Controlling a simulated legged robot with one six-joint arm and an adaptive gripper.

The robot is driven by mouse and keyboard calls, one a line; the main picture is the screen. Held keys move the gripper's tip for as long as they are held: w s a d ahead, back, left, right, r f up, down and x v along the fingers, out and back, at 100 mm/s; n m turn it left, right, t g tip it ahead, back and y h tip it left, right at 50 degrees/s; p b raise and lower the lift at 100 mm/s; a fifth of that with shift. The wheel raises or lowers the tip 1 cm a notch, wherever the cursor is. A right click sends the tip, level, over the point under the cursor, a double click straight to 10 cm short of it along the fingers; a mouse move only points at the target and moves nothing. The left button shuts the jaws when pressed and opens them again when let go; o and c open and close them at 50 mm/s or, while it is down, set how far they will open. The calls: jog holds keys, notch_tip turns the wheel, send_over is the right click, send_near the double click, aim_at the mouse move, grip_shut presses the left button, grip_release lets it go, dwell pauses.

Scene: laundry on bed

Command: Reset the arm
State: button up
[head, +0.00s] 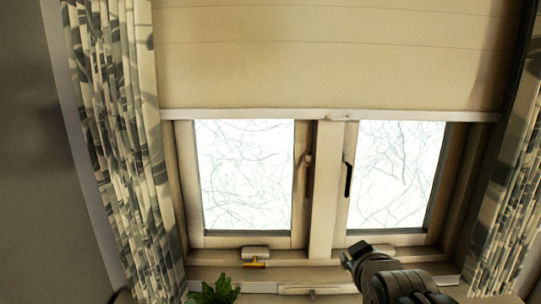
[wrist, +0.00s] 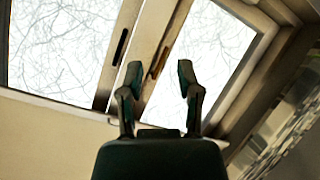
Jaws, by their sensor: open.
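My gripper (wrist: 160,80) shows in the wrist view with its two dark fingers apart and nothing between them. Behind the fingers is the window (wrist: 140,50), which appears tilted in this view. In the head view, a dark part of my arm rises from the bottom edge, right of the middle, in front of the window sill. I cannot make out the fingers clearly there. My gripper appears to touch nothing.
The head view shows a two-pane window (head: 325,190) under a lowered cream blind (head: 330,60). Patterned curtains hang at the left (head: 120,150) and right (head: 505,220). A green plant (head: 215,292) stands at the bottom edge, left of my arm. No bed or laundry is in view.

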jog(key=s+f+m+g, duration=0.2)
jog(key=s+f+g, duration=0.1)
jog(key=s, duration=0.5)
jog(key=s+f+m+g, duration=0.3)
jog(key=s+f+g, duration=0.1)
jog(key=s, duration=0.5)
jog(key=shift+s+a+f+m+g, duration=0.15)
jog(key=shift+a+m+g, duration=0.1)
jog(key=shift+m+g, duration=0.05)
dwell(0.8)
